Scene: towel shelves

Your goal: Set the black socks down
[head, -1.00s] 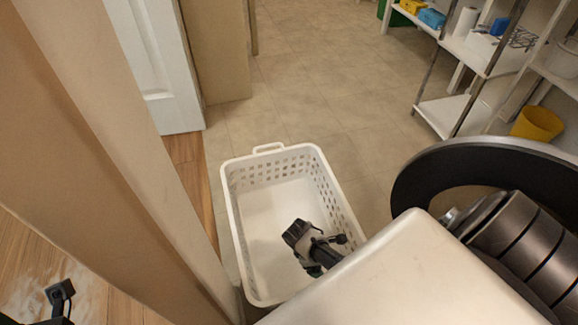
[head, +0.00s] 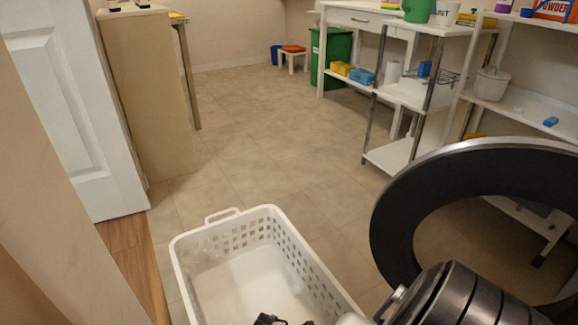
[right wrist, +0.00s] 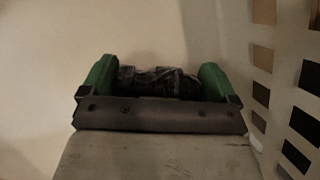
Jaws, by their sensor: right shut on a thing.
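My right gripper (right wrist: 158,82) is shut on the black socks (right wrist: 155,80), a dark wrinkled bundle between its green fingers in the right wrist view. White basket walls and a perforated side show around it there. In the head view the white laundry basket (head: 190,285) stands on the floor at the bottom centre, and only a dark bit of my right gripper (head: 268,320) shows in it at the lower edge. The socks cannot be made out in the head view. My left gripper is not in view.
A white door (head: 75,120) and a beige cabinet (head: 150,95) stand at the left. White shelves (head: 410,90) with supplies stand at the right, with a green bin (head: 335,55) behind. The tiled floor (head: 270,140) between them is clear.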

